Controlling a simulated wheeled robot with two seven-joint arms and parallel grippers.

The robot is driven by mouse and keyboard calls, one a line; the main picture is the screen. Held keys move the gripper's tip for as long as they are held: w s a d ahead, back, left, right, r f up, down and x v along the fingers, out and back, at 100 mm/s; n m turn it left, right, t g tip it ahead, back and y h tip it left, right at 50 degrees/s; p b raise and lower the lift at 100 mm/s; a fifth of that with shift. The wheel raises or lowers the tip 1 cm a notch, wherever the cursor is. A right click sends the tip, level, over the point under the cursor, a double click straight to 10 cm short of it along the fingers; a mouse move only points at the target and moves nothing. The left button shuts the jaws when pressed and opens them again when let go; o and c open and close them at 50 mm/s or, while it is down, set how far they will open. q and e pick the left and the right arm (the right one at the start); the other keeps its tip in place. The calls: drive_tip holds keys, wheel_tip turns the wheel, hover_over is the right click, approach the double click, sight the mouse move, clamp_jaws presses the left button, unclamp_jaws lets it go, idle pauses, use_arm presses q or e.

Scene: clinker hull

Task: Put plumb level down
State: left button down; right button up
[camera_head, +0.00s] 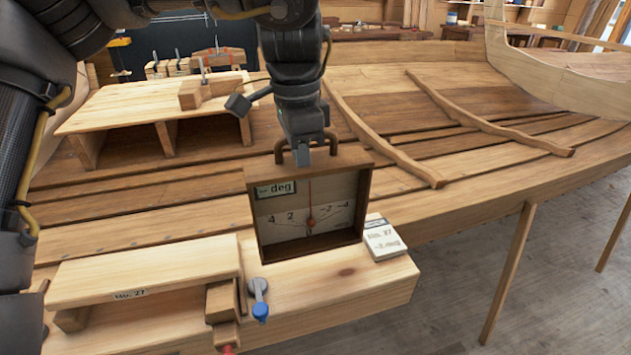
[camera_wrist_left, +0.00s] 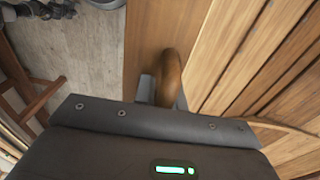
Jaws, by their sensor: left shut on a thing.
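The plumb level (camera_head: 350,225) is a square wooden box with a white dial, a red needle, the word "deg" and a brown handle on top. My left gripper (camera_head: 306,150) is above it, shut on the handle. The box looks upright, over the pale wooden block (camera_head: 345,285) at the front; I cannot tell whether its base touches the block. The needle points about straight up. In the left wrist view the curved handle (camera_wrist_left: 172,70) shows beside a grey finger. My right gripper is not in view.
A small pad marked "No. 27, -2 deg" (camera_head: 383,240) lies right of the level. A board labelled No. 27 (camera_head: 140,270) and a blue-tipped lever (camera_head: 260,300) are to its left. Behind are hull planks with curved ribs (camera_head: 385,140) and a wooden shelf (camera_head: 130,105).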

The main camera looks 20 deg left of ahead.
sight(315, 191)
use_arm(q)
drive_tip(key=w+f, duration=0.1)
drive_tip(key=w+f+p, duration=0.1)
drive_tip(key=w+f, duration=0.1)
drive_tip(key=w+d+f, duration=0.1)
drive_tip(key=f, duration=0.1)
drive_tip(key=shift+w+f, duration=0.1)
drive_tip(key=shift+w, duration=0.15)
drive_tip(key=shift+f+p, duration=0.25)
drive_tip(key=shift+p, duration=0.05)
wheel_tip(315, 191, down, 2)
drive_tip(key=shift+w+f, duration=0.1)
drive_tip(key=shift+f, duration=0.1)
drive_tip(key=shift+w+f, duration=0.15)
drive_tip(key=shift+f, duration=0.3)
drive_tip(key=shift+s, duration=0.2)
drive_tip(key=shift+f, duration=0.15)
drive_tip(key=c, duration=1.5)
unclamp_jaws()
drive_tip(key=shift+w, duration=0.1)
drive_tip(key=shift+o, duration=0.2)
